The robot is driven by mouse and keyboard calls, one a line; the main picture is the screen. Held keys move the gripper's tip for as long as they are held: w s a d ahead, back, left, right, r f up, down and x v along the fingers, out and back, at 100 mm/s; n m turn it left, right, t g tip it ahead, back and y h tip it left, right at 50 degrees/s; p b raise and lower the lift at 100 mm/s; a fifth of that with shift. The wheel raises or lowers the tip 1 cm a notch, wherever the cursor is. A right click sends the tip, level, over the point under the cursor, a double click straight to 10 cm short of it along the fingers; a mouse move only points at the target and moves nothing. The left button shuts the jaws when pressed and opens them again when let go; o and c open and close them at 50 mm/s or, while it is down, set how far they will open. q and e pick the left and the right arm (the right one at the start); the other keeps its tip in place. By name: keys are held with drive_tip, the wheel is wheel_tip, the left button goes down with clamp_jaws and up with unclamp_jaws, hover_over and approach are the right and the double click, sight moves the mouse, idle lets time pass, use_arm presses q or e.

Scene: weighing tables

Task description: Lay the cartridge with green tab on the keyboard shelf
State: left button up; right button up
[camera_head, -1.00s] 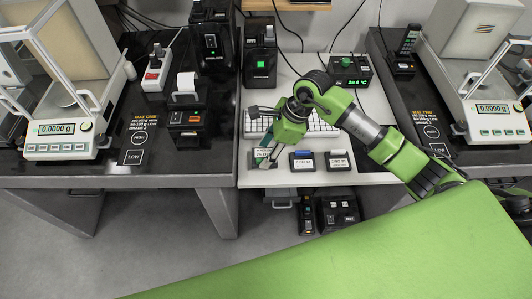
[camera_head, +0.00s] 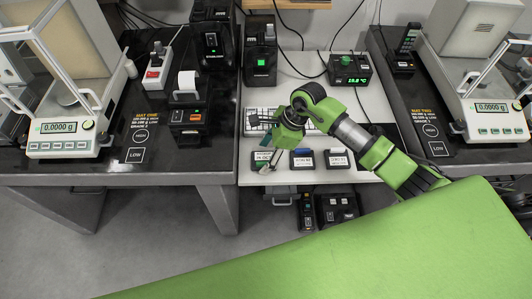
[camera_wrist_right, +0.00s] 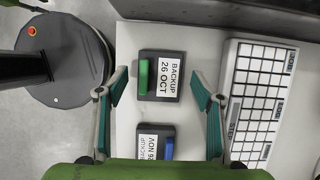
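The cartridge with green tab (camera_head: 260,157) lies at the left end of a row near the front of the white desk. In the right wrist view this dark cartridge (camera_wrist_right: 170,85) has a white "BACKUP 26 OCT" label. My right gripper (camera_head: 268,154) is over it; in the wrist view its open fingers (camera_wrist_right: 160,88) stand on either side, apart from it. The white keyboard (camera_head: 262,113) lies behind the cartridge, partly hidden by my right arm. The pale surface (camera_head: 350,124) carries both; I cannot tell whether a separate keyboard shelf is in view. My left gripper is not in view.
A blue-tabbed cartridge (camera_head: 302,161) and a white-labelled cartridge (camera_head: 338,161) lie to the right of the green-tabbed one. Black devices (camera_head: 260,62) stand at the back. Dark tables with balances (camera_head: 62,138) flank the white desk. More black devices (camera_head: 337,210) sit below.

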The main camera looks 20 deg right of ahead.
drive_tip(key=shift+r, duration=0.1)
drive_tip(key=b+v, duration=0.1)
drive_tip(key=v, duration=1.1)
